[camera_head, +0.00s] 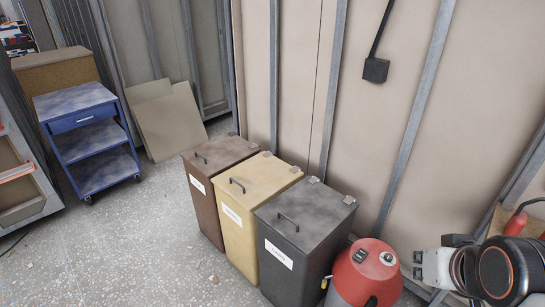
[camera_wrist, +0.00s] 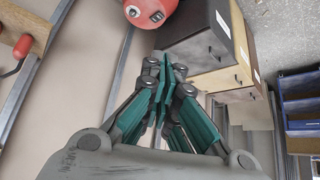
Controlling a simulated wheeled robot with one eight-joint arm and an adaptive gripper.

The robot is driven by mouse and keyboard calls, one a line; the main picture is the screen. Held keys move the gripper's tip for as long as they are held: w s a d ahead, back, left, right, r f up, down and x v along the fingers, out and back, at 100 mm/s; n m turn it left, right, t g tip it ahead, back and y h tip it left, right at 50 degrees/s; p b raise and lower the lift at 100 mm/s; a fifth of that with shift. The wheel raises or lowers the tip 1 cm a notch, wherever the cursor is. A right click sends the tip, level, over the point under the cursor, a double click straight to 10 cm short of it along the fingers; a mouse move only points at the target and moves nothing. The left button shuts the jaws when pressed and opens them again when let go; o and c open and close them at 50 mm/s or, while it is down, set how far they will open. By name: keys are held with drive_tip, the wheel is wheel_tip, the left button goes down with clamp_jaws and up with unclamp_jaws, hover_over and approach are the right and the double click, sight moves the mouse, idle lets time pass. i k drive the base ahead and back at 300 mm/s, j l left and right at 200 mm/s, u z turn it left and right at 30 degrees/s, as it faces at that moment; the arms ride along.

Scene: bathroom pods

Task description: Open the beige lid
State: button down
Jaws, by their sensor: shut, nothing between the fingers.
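The beige bin stands in the middle of a row of three bins. Its beige lid (camera_head: 262,177) is closed flat on top, with a dark handle (camera_head: 237,185) near the front edge and hinges on the wall side. In the wrist view, the beige bin (camera_wrist: 222,78) shows sideways beyond the dark bin, its lid partly hidden. My gripper (camera_wrist: 165,68) is shut and empty, with its green fingers together. It is well apart from the lid; in the head view my arm is at the lower right, beyond the red canister.
A brown bin (camera_head: 218,152) and a dark grey bin (camera_head: 305,220) flank the beige one. A red canister (camera_head: 366,272) stands between the grey bin and my arm. A blue cart (camera_head: 87,140) is at left.

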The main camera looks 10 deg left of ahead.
sight(251, 182)
drive_tip(key=i+j, duration=0.15)
drive_tip(key=j, duration=0.2)
drive_tip(key=i+j, duration=0.1)
drive_tip(key=j, duration=0.2)
drive_tip(key=i+j+u, duration=0.1)
drive_tip(key=j, duration=0.25)
drive_tip(key=i+j, duration=0.2)
drive_tip(key=j, duration=0.15)
